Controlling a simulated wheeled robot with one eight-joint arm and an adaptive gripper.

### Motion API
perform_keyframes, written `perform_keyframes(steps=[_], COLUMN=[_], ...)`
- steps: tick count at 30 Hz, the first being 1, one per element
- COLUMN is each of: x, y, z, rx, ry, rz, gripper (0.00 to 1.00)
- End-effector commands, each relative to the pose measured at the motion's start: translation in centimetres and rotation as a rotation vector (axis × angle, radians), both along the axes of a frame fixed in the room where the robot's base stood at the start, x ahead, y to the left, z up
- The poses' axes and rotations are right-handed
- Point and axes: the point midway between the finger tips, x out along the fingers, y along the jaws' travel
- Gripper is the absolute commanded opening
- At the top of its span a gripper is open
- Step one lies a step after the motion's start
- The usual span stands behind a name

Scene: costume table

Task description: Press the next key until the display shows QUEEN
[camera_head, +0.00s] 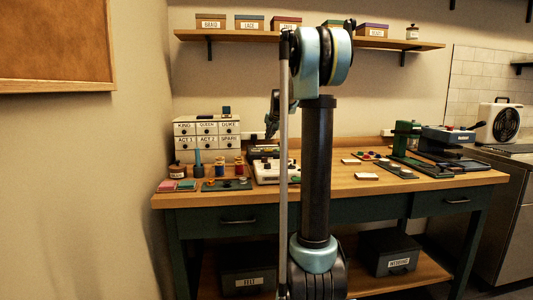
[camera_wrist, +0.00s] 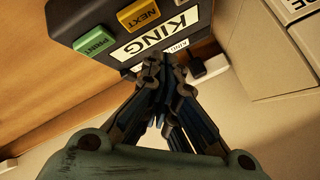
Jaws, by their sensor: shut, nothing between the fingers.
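In the wrist view, a dark device (camera_wrist: 90,15) appears upside down, with a yellow key marked NEXT (camera_wrist: 139,14) and a green key marked PRINT (camera_wrist: 95,42). Its white display (camera_wrist: 150,35) reads KING. My gripper (camera_wrist: 158,62) is shut and empty, its tips in front of the device beside the display's lower edge in the picture. The NEXT key shows clear of the fingertips. In the head view, my gripper (camera_head: 270,130) is above the back of the table, near the dark device (camera_head: 262,153); my arm hides part of that area.
A white drawer cabinet (camera_head: 207,133) labelled KING, QUEEN, DUKE, ACT 1, ACT 2 and SPARE stands left of the device. A green machine (camera_head: 405,138) stands at the right.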

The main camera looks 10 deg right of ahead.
Motion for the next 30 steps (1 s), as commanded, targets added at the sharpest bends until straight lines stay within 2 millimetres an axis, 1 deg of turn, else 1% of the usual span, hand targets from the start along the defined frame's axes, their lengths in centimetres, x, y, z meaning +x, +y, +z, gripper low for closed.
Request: perform_keyframes(steps=[3, 9, 30], x=[0.0, 0.0, 0.0], y=[0.0, 0.0, 0.0], z=[1.0, 1.8, 1.8], rx=[0.000, 0.000, 0.000], ry=[0.000, 0.000, 0.000], rz=[0.000, 0.000, 0.000], gripper=[0.00, 0.00, 0.00])
